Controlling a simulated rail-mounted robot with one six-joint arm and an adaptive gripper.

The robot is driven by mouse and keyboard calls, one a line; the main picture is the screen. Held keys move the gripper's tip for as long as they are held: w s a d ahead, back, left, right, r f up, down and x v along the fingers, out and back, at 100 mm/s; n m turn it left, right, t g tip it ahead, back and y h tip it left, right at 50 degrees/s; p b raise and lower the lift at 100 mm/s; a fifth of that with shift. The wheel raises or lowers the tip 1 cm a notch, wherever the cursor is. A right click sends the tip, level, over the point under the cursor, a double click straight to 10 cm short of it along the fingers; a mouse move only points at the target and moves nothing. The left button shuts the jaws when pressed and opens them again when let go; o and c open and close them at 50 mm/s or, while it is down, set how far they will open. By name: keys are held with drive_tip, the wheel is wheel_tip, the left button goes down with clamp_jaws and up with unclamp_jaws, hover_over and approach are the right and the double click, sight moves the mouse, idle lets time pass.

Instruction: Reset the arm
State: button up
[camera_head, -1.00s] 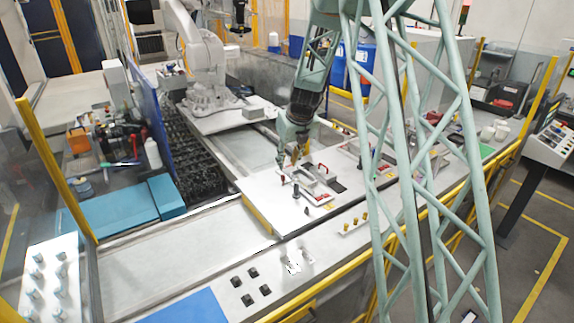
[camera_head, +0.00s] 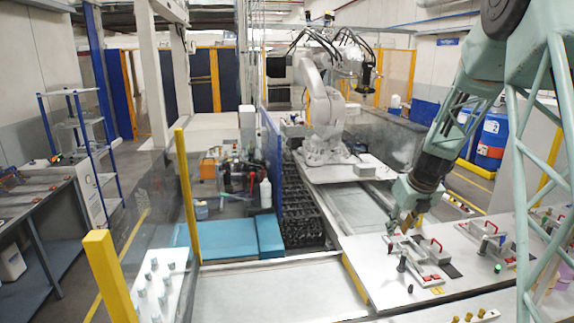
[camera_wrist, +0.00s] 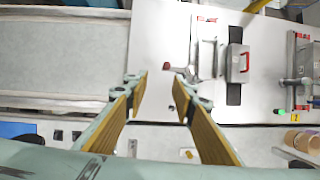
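My gripper (camera_wrist: 160,80) shows in the wrist view with its two yellow-padded fingers spread apart and nothing between them. It hangs over the white table plate (camera_wrist: 160,30), and a small dark peg with a red-brown top (camera_wrist: 167,66) shows on the plate beyond the gap. In the head view my gripper (camera_head: 396,226) is at the end of my green arm, pointing down close to a fixture with red handles (camera_head: 418,250). I cannot tell from the head view how far it is above the plate.
A white robot arm (camera_head: 322,110) stands on a rail platform at the back. A yellow post (camera_head: 187,195) and clear panels stand to the left. A second red-handled fixture (camera_head: 490,230) lies to the right. The grey bench top (camera_head: 270,290) at the front is bare.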

drive_tip(key=s+a+r+n+b, duration=0.4)
drive_tip(key=s+a+n, duration=0.15)
drive_tip(key=s, duration=0.35)
drive_tip(key=s+a+r+n+b, duration=0.35)
drive_tip(key=s+n, duration=0.25)
drive_tip(key=s, duration=0.2)
drive_tip(key=s+a+r+n+b, duration=0.3)
drive_tip(key=s+a+n, duration=0.3)
drive_tip(key=s, duration=0.3)
drive_tip(key=s+a+f+n+b, duration=0.1)
drive_tip(key=s+n, duration=0.4)
drive_tip(key=s, duration=0.5)
drive_tip(key=s+a+f+n+b, duration=0.2)
drive_tip(key=s+f+n+b, duration=0.2)
drive_tip(key=s, duration=0.7)
drive_tip(key=s+a+f+n+b, duration=0.1)
drive_tip(key=s+f+n+b, duration=0.2)
drive_tip(key=s+n+b, duration=0.2)
drive_tip(key=s+n, duration=0.3)
drive_tip(key=s, duration=0.2)
drive_tip(key=shift+s+a+f+b, duration=0.15)
drive_tip(key=shift+s+f+b, duration=0.05)
drive_tip(key=shift+s+b, duration=0.2)
